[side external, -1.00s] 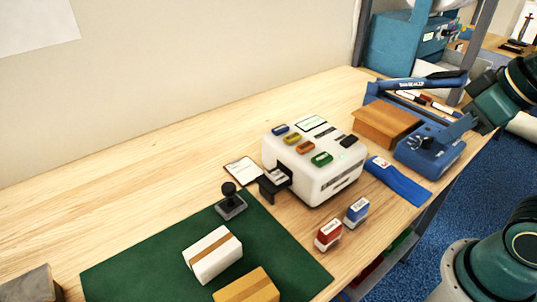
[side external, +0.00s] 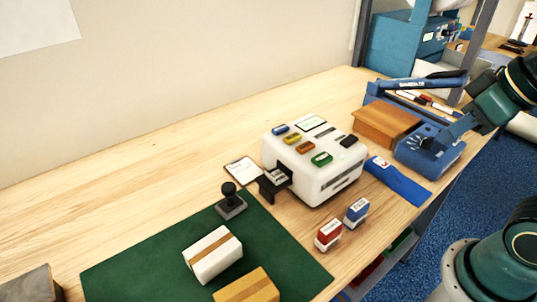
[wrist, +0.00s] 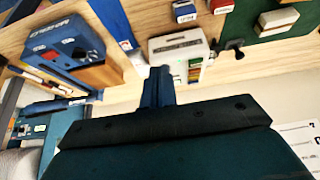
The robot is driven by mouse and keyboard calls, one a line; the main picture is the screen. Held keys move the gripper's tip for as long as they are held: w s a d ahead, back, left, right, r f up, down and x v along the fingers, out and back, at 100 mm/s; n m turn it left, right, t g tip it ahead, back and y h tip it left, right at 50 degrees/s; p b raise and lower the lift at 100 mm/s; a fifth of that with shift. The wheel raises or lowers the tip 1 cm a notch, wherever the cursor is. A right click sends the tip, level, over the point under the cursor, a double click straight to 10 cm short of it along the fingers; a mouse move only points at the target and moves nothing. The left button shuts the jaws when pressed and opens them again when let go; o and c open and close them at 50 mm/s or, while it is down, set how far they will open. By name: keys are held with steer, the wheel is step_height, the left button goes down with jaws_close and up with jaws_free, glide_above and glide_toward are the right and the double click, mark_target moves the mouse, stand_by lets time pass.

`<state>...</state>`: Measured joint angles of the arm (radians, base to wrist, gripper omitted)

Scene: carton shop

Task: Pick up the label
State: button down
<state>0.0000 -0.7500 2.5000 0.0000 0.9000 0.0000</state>
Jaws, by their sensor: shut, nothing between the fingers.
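A white label printer (side external: 322,182) with coloured buttons stands on the wooden bench. A small white label (side external: 277,176) appears to lie at its black front outlet (side external: 268,187); the view is too coarse to show how far it sticks out. The printer also shows in the wrist view (wrist: 181,44); I cannot make out the label there. My gripper (side external: 432,143) is over the blue sealer at the right, well away from the printer. Its fingers also show in the wrist view (wrist: 158,72), closed together and empty.
The blue sealer (side external: 440,160) and a brown box (side external: 386,124) stand right of the printer. A blue strip (side external: 398,182), red stamp (side external: 328,235), blue stamp (side external: 357,211) and black-handled stamp (side external: 230,204) lie around it. Cartons rest on the green mat (side external: 130,265).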

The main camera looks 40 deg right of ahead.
steer(key=c, duration=0.9)
jaws_free()
steer(key=w+a+r+m+g, duration=0.1)
steer(key=w+a+m+g, duration=0.15)
steer(key=w+m, duration=0.4)
steer(key=w+a+r+m+g, duration=0.1)
steer(key=w+a+r+m, duration=0.2)
steer(key=w, duration=0.6)
steer(key=w+a+f+m+g, duration=0.2)
steer(key=w+a+f+m, duration=0.65)
steer(key=w+a, duration=0.3)
steer(key=shift+s+f, duration=0.2)
steer(key=shift+f, duration=1.9)
steer(key=shift+s+f, duration=0.2)
steer(key=shift+f, duration=1.9)
